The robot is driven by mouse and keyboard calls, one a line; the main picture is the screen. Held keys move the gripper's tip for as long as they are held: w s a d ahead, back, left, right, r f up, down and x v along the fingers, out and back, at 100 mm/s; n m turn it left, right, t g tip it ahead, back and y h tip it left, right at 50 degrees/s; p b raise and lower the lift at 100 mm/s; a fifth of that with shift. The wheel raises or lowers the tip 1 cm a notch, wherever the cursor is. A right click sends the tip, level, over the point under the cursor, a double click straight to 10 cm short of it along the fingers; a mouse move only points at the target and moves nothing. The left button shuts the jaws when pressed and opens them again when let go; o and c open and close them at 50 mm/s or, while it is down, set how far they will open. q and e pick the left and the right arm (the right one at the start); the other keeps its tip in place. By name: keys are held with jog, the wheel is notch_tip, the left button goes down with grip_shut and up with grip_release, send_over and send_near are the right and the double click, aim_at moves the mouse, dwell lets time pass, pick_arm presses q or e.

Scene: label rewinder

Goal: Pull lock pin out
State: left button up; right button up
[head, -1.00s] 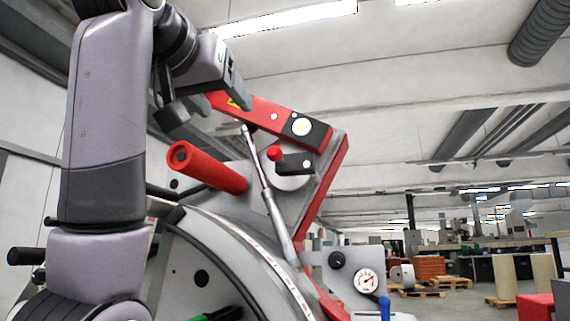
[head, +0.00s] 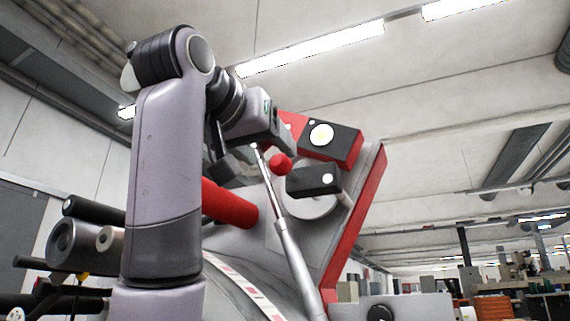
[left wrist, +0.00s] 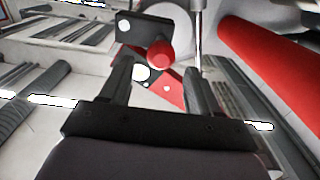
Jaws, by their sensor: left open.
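The lock pin appears as a round red knob (head: 280,163) beside a black block (head: 314,179) on the grey and red machine. In the left wrist view the red knob (left wrist: 160,54) shows between and just beyond the two fingertips. My left gripper (head: 258,156) is open and empty, close to the knob in the head view; its fingers (left wrist: 157,68) stand on either side of the knob in the wrist view. I cannot tell whether either finger touches it. The knob's shaft is hidden. My right gripper is in neither view.
A thick red handle (head: 229,204) lies left of the knob, partly behind my left arm. A silver gas strut (head: 285,230) runs close by my left gripper. A red arm with a black end block (head: 331,146) sits above the knob. Free air lies right of the machine.

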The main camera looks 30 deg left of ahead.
aim_at(276, 159)
pick_arm(q)
jog(key=w+p, duration=0.1)
jog(key=w, duration=0.4)
jog(key=shift+w+a+p, duration=0.2)
jog(key=shift+w+p, duration=0.15)
jog(key=shift+p, duration=0.05)
grip_shut()
jog(key=shift+s+d+f+b, duration=0.15)
jog(key=shift+s+b, duration=0.65)
jog(key=shift+s, duration=0.9)
jog(key=shift+w, duration=0.15)
jog(key=shift+c, duration=1.2)
grip_release()
jog(key=shift+o, duration=1.2)
jog(key=shift+s, duration=0.25)
